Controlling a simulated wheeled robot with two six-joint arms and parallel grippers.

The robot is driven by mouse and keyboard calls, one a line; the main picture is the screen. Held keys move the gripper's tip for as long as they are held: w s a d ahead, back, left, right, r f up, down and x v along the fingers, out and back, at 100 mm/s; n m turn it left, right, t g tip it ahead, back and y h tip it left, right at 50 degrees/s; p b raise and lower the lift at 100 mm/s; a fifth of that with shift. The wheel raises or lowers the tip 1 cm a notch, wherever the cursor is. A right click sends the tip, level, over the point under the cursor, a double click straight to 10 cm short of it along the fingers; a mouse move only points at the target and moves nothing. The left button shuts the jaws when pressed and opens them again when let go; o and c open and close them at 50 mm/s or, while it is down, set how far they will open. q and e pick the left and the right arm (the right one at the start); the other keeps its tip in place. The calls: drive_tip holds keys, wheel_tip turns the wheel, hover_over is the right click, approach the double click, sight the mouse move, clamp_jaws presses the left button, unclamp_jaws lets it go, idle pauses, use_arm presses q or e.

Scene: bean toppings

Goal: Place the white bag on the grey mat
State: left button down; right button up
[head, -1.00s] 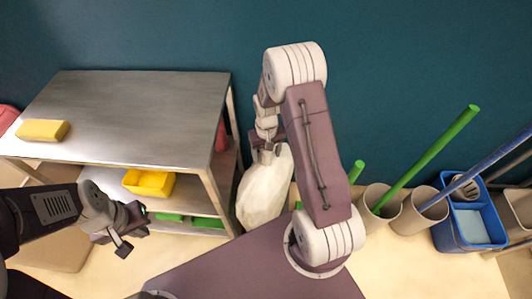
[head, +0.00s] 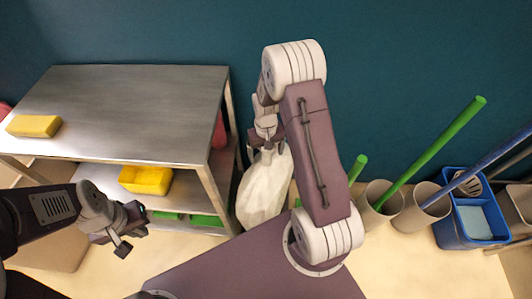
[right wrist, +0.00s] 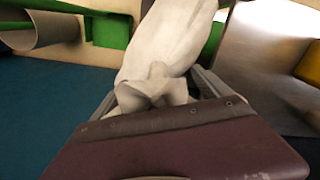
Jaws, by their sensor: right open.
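The white bag (head: 264,192) stands between the metal table and the bins in the head view, with its gathered neck at the top. My right gripper (head: 266,147) is at the neck of the bag. In the right wrist view the bag (right wrist: 165,45) fills the middle, and its knotted neck lies between the open jaws of the right gripper (right wrist: 155,92). My left gripper (head: 133,238) hangs empty in front of the table, its two fingertips apart. I cannot make out a grey mat in either view.
A metal table (head: 135,105) at left carries a yellow sponge (head: 34,126). Beige bins (head: 420,209) with a green pole (head: 435,150) and a blue bucket (head: 468,224) stand at right, near the teal wall.

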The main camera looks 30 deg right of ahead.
wheel_tip(320, 180, up, 12)
drive_tip(key=p, duration=0.3)
drive_tip(key=shift+f, duration=0.1)
drive_tip(key=s+a+r, duration=0.1)
drive_tip(key=s+a, duration=0.2)
drive_tip(key=s, duration=0.3)
drive_tip(key=s+a+r+n+t, duration=0.1)
drive_tip(key=s+a+r, duration=0.1)
drive_tip(key=s+a, duration=0.2)
drive_tip(key=s, duration=0.2)
drive_tip(key=shift+s+n, duration=0.3)
drive_tip(key=shift+s, duration=0.05)
drive_tip(key=shift+r+p, duration=0.1)
drive_tip(key=shift+p, duration=0.2)
